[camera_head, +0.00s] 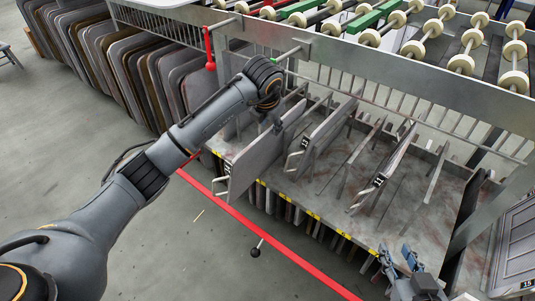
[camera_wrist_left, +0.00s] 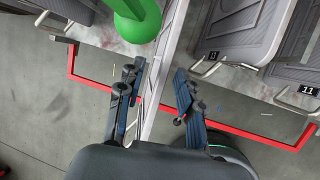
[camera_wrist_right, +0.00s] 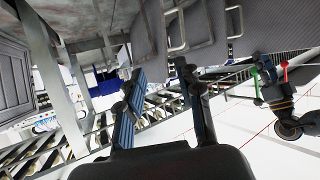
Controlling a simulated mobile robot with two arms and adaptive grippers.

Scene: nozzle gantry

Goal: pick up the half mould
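Grey flat half moulds stand on edge in the rack, some with wire handles and black number tags. The nearest one (camera_head: 256,162) in the head view is a grey plate with a handle at its lower left. My left gripper (camera_head: 277,116) is over its upper right edge, its fingers mostly hidden there. In the left wrist view my left gripper (camera_wrist_left: 159,72) is open, with a thin plate edge (camera_wrist_left: 169,48) between its fingers and gaps visible on both sides. My right gripper (camera_head: 403,260) is open and empty at the rack's front right; it also shows in the right wrist view (camera_wrist_right: 156,72).
Other half moulds (camera_head: 325,136) stand to the right in the rack. A red rail (camera_head: 273,241) runs along the front. Rollers (camera_head: 433,28) and a barred frame stand behind and above. Many plates (camera_head: 125,63) stand at the left. The floor in front is mostly clear.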

